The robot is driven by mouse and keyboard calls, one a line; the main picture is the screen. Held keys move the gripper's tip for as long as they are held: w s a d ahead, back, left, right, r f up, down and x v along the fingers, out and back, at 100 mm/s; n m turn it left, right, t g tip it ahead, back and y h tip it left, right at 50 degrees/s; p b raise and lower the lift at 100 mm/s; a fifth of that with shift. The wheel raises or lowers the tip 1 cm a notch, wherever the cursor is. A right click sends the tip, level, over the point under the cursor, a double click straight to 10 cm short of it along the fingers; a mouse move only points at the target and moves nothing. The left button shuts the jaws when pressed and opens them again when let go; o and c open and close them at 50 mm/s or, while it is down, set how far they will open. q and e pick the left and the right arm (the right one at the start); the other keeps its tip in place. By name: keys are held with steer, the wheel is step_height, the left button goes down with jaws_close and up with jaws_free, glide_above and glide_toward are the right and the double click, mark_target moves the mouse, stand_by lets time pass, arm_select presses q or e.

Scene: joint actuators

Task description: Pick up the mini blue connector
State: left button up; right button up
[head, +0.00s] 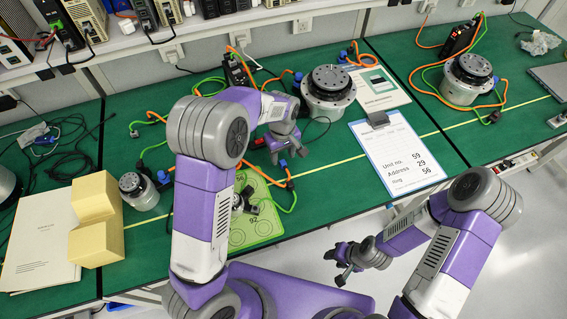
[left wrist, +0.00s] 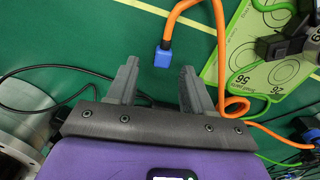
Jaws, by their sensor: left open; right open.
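A small blue connector (left wrist: 162,56) on the end of an orange cable lies on the green mat. In the left wrist view it is just beyond and between my left gripper's fingertips, not held. In the head view a blue connector (head: 283,163) shows close to the fingers, at the upper edge of the lime-green board. My left gripper (head: 289,154) is open and empty; its two fingers also show in the left wrist view (left wrist: 160,80). My right gripper (head: 342,264) is open and empty, in front of the table over the floor.
A lime-green board (head: 262,226) lies near the table's front edge, partly behind my left arm. A round actuator (head: 328,92) stands behind the left gripper. A clipboard (head: 398,165) lies to the right. Yellow blocks (head: 96,205) stand at left. Several cables cross the mat.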

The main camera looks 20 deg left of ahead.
mark_target(283, 162)
arm_select(q)
steer(key=f, duration=0.1)
steer(key=f+b, duration=0.1)
steer(key=f, duration=0.1)
steer(key=shift+s+d, duration=0.1)
steer(key=shift+s, duration=0.25)
steer(key=shift+f, duration=0.45)
steer(key=shift+r, duration=0.1)
steer(key=shift+w, duration=0.1)
jaws_close()
